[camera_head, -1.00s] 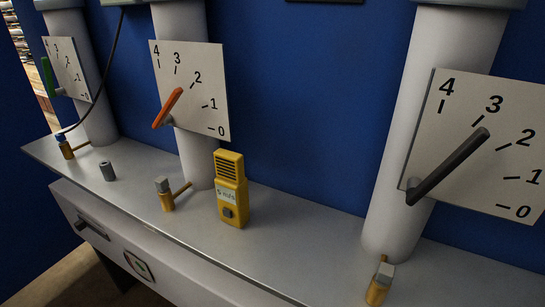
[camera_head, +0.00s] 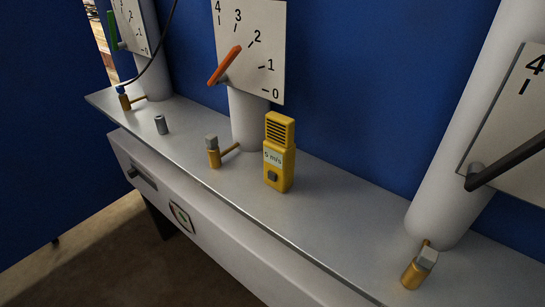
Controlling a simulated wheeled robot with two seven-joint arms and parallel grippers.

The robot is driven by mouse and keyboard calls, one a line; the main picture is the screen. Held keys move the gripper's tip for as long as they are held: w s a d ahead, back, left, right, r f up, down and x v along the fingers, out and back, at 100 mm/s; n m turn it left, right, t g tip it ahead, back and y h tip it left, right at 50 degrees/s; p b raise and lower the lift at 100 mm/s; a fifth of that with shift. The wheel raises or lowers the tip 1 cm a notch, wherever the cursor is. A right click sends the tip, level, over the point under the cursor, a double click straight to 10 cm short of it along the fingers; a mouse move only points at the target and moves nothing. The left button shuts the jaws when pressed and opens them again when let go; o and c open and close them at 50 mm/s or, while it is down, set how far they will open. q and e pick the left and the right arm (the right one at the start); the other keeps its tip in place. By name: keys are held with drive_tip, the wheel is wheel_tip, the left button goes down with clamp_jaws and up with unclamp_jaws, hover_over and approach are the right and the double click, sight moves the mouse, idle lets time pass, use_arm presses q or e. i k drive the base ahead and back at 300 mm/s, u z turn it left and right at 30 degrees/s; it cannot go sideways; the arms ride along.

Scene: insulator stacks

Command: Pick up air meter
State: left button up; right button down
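The air meter (camera_head: 279,153) is a yellow upright box with dark slots at its top, a small pale display reading about 5 m/s and a dark button below. It stands on the grey metal shelf (camera_head: 330,205), just right of the middle column's foot. Neither of my grippers shows in the head view.
A brass valve with a grey cap (camera_head: 214,152) stands just left of the meter. Another brass valve (camera_head: 419,268) is at the front right, and one with a blue top (camera_head: 124,98) at the far left. White columns (camera_head: 470,130) and dial boards (camera_head: 262,50) rise behind. Shelf right of the meter is clear.

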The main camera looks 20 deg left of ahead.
sight(279, 145)
drive_tip(key=k, duration=0.5)
drive_tip(key=u, duration=1.55)
drive_tip(key=i, duration=1.4)
drive_tip(key=z, duration=0.5)
